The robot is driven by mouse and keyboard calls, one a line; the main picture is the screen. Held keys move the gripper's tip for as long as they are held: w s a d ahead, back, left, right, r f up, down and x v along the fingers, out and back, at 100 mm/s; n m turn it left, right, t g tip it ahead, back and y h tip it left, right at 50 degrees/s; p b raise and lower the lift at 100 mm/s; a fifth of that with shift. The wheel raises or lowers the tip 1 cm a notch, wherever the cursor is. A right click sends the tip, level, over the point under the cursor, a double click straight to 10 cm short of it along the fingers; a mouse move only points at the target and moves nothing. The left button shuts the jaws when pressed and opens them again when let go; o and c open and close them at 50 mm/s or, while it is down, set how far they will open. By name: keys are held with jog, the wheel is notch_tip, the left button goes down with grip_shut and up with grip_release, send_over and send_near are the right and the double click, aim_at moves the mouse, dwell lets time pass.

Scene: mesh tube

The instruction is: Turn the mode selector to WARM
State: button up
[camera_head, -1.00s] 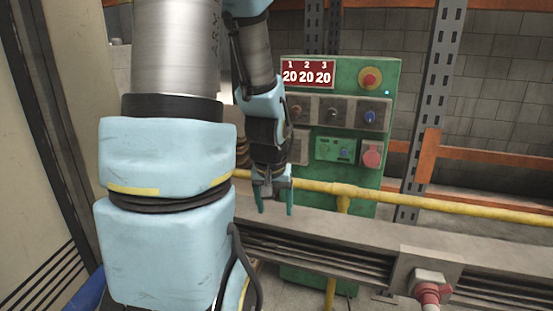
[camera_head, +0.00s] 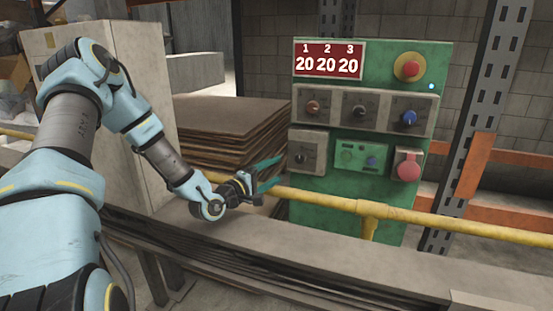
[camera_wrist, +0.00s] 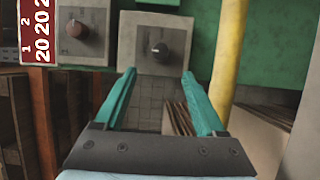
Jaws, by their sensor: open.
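A green control panel (camera_head: 425,75) stands behind the yellow pipe. A dark knob on its own grey plate sits at the panel's lower left (camera_head: 301,157); it looks like the mode selector, but its labels are too small to read. In the wrist view this knob (camera_wrist: 160,52) is just beyond the fingertips, roughly centred between them, and its plate is turned sideways. My gripper (camera_head: 280,171) is open and empty, left of the plate and apart from the knob. Its two teal fingers also show in the wrist view (camera_wrist: 159,76).
Red (camera_head: 313,107), black (camera_head: 360,112) and blue (camera_head: 408,118) knobs sit in a row above. A red emergency button (camera_head: 411,68) and a red plug (camera_head: 407,167) are at right. The yellow pipe (camera_head: 320,200) crosses below the knob. Stacked boards (camera_head: 225,125) lie behind my gripper.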

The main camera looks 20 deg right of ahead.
aim_at(298, 159)
jog(key=p+x, duration=0.2)
jog(key=x, duration=0.8)
jog(key=shift+d, duration=0.2)
grip_shut()
